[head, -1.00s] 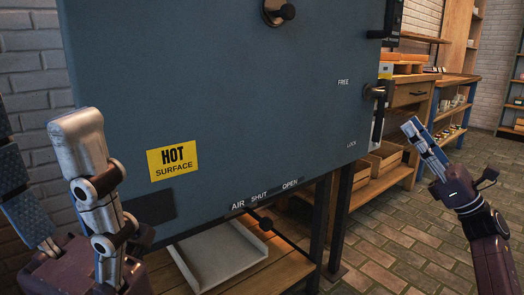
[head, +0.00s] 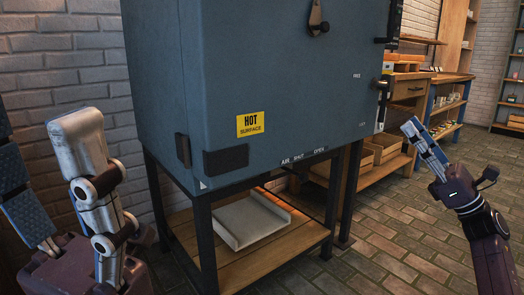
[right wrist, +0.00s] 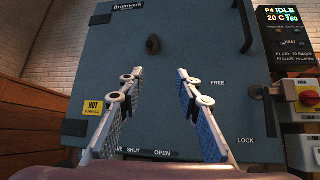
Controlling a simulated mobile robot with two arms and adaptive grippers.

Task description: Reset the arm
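My right gripper (head: 412,126) is at the right of the head view, raised in front of the shelves and seen from the side. In the right wrist view its two fingers (right wrist: 158,76) stand apart with nothing between them, with the kiln front behind. My left gripper (head: 40,112) is close at the left edge of the head view. Its silver finger and blue-padded finger are wide apart with only brick wall between them. The blue-grey kiln (head: 260,75) has its door closed and stands clear of both grippers.
The kiln stands on a dark metal stand with a wooden shelf (head: 270,262) holding a pale tray (head: 247,222). A wooden workbench (head: 408,90) is behind at the right. A control panel (right wrist: 287,42) is beside the kiln. Brick floor (head: 400,235) at the right is open.

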